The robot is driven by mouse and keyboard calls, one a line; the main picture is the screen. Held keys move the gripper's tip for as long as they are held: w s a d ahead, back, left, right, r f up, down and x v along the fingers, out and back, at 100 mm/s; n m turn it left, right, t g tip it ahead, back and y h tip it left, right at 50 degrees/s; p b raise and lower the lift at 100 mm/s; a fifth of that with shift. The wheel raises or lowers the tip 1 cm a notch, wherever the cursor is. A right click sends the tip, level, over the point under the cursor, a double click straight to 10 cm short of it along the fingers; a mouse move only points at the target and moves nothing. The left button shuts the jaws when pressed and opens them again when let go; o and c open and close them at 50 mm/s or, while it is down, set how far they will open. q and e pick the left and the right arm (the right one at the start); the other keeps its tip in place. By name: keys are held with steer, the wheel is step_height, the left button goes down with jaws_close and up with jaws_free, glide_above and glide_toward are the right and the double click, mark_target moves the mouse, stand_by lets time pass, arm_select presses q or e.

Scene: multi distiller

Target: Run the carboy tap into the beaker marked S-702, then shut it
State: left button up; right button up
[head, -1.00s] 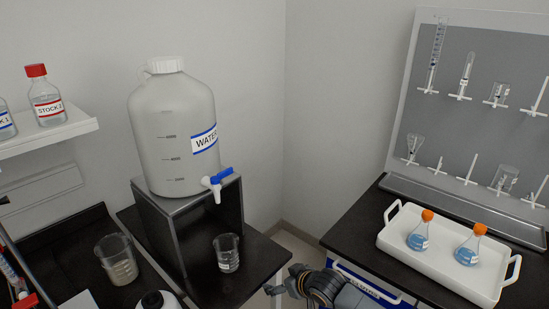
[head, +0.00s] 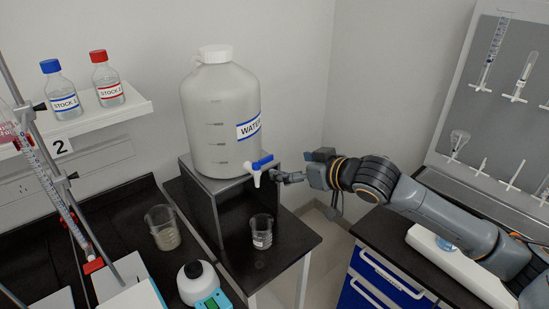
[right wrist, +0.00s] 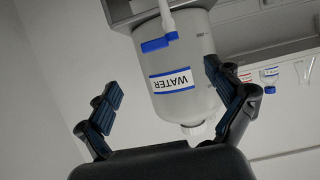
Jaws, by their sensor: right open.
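The carboy (head: 215,125), a white translucent jug labelled WATER, stands on a dark metal stand (head: 205,210). Its tap (head: 258,170) has a white spout and a blue handle (head: 262,160) at the lower front. A small beaker (head: 261,228) with a white label stands on the black top below the tap; its marking is too small to read. My right gripper (head: 284,177) is open just right of the tap. In the right wrist view, the open right gripper (right wrist: 163,95) faces the carboy (right wrist: 185,105), with the blue tap handle (right wrist: 158,44) beyond its fingers. My left gripper is not in view.
A larger beaker (head: 163,228) stands left of the stand. A round-topped device (head: 200,285) sits in front. Stock bottles (head: 108,82) stand on the shelf (head: 100,120). A burette stand (head: 45,150) is at left. A white tray (head: 465,275) lies under my right arm.

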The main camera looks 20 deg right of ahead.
mark_target(264, 161)
steer(key=p+x, duration=0.2)
steer(key=x, duration=0.7)
steer(key=shift+a+r, duration=0.1)
steer(key=shift+w+a+f+p, duration=0.2)
steer(key=shift+w+f+p, duration=0.15)
steer(key=shift+w, duration=0.1)
steer(key=c, duration=1.2)
